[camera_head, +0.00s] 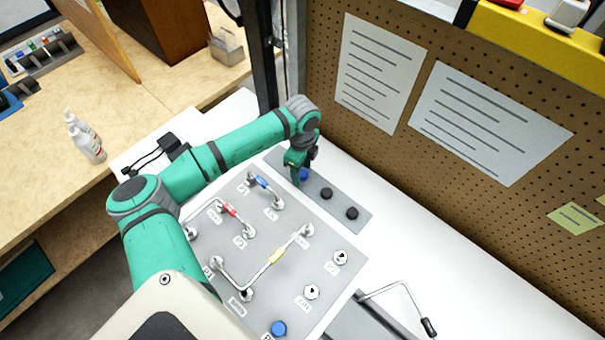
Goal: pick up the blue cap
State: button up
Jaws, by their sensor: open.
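A blue cap (303,174) sits on a grey strip (341,192) beside the pegboard, at the strip's upper left part. Two black caps, one in the middle (326,193) and one nearer the right end (352,213), stand on the same strip. My gripper (297,178) points down right at the blue cap and partly hides it. The gripper is open; whether its fingers are around the cap or just beside it I cannot tell. Another blue cap (279,328) sits on the grey panel (322,268) near its lower edge.
The panel carries tubes with red (230,210), blue (262,183) and yellow (277,256) sleeves. The pegboard wall (460,215) rises close behind the strip. A bent-handled tool (405,300) lies at lower right. White bottles (85,138) stand on the wooden bench at left.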

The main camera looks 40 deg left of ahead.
jog(key=shift+d, duration=0.1)
jog(key=c, duration=1.1)
jog(key=shift+r, duration=0.1)
